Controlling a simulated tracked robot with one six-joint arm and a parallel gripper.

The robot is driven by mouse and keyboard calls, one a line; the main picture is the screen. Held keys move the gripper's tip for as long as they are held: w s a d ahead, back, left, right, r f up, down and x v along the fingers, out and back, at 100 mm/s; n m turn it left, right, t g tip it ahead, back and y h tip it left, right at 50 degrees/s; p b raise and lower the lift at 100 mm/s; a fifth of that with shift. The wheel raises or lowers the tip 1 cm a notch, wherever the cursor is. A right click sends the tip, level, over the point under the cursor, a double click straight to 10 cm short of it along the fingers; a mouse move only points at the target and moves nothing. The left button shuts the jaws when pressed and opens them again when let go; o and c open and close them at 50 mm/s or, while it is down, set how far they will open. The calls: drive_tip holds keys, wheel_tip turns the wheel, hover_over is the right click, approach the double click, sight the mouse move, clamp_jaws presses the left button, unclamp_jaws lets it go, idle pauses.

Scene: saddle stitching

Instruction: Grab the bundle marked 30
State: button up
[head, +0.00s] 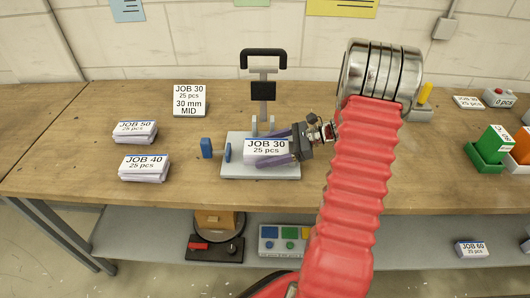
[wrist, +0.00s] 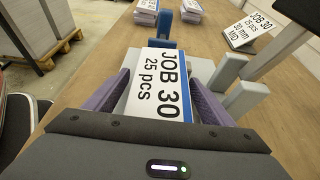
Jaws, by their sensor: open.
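The bundle labelled JOB 30, 25 pcs (head: 266,147) lies on the pale bed of the stitching device (head: 240,170) on the bench. It also shows in the wrist view (wrist: 160,85), between my two purple fingers. My gripper (head: 268,148) comes in from the right, with one finger along each long side of the bundle. My gripper is open, and in the wrist view (wrist: 160,95) its fingers stand close beside the bundle. Whether either finger touches it I cannot tell. The near side of the bundle is partly hidden by my gripper body in the wrist view.
JOB 50 (head: 135,132) and JOB 40 (head: 145,167) bundles lie to the left. A JOB 30 sign reading 30 mm MID (head: 189,101) stands behind. A black-handled lever (head: 264,60) rises behind the bed, and a blue stop (head: 206,148) is at its left.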

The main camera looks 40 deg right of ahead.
drive_tip(key=shift+c, duration=0.6)
drive_tip(key=c, duration=1.5)
drive_tip(key=shift+r, duration=0.1)
wheel_tip(320, 180, up, 28)
